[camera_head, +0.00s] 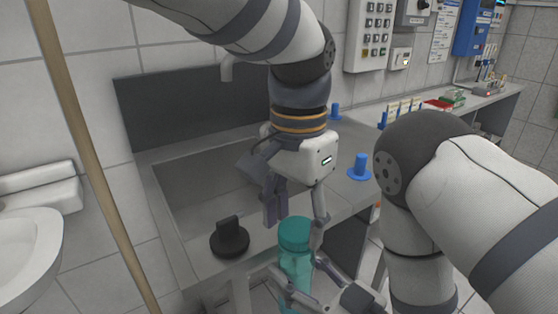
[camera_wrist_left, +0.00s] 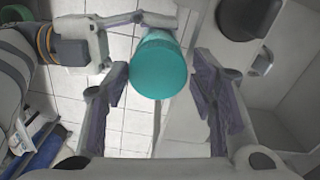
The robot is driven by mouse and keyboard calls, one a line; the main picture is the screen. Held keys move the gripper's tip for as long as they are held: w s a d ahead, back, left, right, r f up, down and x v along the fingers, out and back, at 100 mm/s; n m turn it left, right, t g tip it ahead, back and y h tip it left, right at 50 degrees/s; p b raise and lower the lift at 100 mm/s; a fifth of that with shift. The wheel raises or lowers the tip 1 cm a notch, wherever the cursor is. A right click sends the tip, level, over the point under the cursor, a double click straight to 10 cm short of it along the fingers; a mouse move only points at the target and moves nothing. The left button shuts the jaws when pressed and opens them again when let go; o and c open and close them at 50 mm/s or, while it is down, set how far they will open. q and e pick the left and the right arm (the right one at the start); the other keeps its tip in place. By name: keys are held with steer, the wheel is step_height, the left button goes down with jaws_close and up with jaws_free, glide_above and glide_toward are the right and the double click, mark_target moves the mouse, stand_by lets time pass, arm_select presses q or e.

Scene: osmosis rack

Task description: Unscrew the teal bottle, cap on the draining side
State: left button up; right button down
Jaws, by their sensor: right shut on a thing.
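The teal bottle (camera_head: 296,266) stands upright in front of the sink unit, with its round teal cap (camera_head: 294,232) on top. My right gripper (camera_head: 308,284) is shut on the bottle's body below the cap. My left gripper (camera_head: 296,216) is above it, pointing down, with its fingers spread to either side over the cap. In the left wrist view the cap (camera_wrist_left: 160,66) shows between and just beyond the two open fingers, with a gap visible on the right. The lower part of the bottle is partly hidden by my right gripper.
The metal sink unit (camera_head: 165,215) has a basin and a flat side at right. A black knobbed object (camera_head: 230,239) sits at its front edge. Blue pegged pieces (camera_head: 360,168) stand on the right side. A wooden pole (camera_head: 88,150) and a white washbasin (camera_head: 30,255) are at left.

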arm_select(q)
steer(key=shift+o, duration=0.9)
steer(key=shift+o, duration=0.2)
step_height(320, 180, up, 4)
steer(key=shift+r, duration=0.25)
steer(key=m, duration=0.3)
steer(key=shift+s+d, duration=0.2)
steer(key=shift+s, duration=0.15)
steer(key=m, duration=0.3)
steer(key=shift+s+d+r+g, duration=0.15)
steer(key=shift+r+g, duration=0.15)
steer(key=m, duration=0.2)
steer(key=r+m, duration=0.1)
steer(key=m, duration=0.4)
steer(key=shift+w+r, duration=0.25)
steer(key=m, duration=0.2)
steer(key=shift+w+r+m, duration=0.3)
steer(key=shift+r+m, duration=0.05)
steer(key=shift+m, duration=0.05)
step_height(320, 180, down, 8)
steer(key=shift+r, duration=0.15)
